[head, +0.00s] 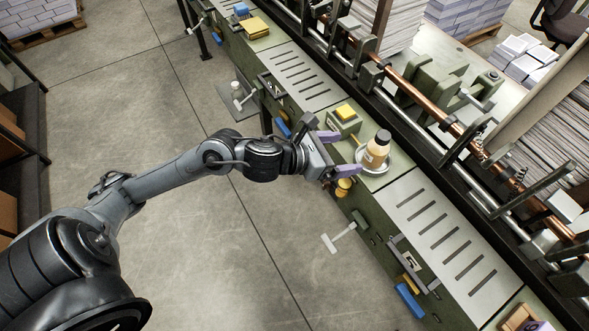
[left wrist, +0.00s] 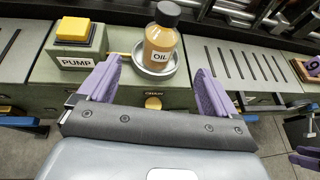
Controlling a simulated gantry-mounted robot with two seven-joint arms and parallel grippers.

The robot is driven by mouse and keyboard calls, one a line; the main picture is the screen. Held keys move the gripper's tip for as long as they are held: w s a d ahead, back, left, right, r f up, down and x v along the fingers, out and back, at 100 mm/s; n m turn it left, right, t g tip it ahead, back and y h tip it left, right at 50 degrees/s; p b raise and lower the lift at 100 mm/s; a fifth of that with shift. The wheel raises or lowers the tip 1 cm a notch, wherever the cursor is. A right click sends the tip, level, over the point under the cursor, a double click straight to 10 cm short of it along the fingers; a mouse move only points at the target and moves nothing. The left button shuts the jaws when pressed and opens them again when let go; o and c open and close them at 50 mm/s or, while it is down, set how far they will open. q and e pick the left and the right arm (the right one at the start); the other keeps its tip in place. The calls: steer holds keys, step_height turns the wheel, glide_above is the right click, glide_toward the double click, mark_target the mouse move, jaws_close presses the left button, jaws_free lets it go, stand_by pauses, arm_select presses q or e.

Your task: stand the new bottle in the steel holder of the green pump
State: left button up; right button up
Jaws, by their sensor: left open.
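The bottle (head: 377,150), amber with a black cap and a white OIL label, stands upright in the round steel holder (head: 361,165) on the green bench top. Both also show in the left wrist view, the bottle (left wrist: 160,38) with the holder's rim (left wrist: 152,75) around its base. The green pump (head: 343,126), with a yellow top and a PUMP label, is just beside it. My left gripper (head: 337,155) is open and empty, its purple fingers (left wrist: 158,80) pointing at the bottle, apart from it. A purple piece at the wrist view's lower right edge looks like my right gripper (left wrist: 305,160), mostly cut off.
Slotted grey plates (head: 445,235) lie along the bench on both sides of the holder. A copper-coloured shaft (head: 420,85) and machine clamps run behind it. A T-shaped handle (head: 340,238) sticks out in front. The floor (head: 245,260) in front is clear.

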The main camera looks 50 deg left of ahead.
arm_select(q)
steer(key=s+f+m+g+y, duration=0.2)
steer(key=s+f+m+g, duration=0.2)
steer(key=s+f+m, duration=0.5)
steer(key=s+f+m+g+y, duration=0.2)
steer(key=s+f+m+g, duration=0.3)
steer(key=m, duration=2)
steer(key=s+f, duration=0.4)
steer(key=s, duration=0.4)
steer(key=shift+f+y, duration=0.3)
steer(key=shift+f, duration=0.1)
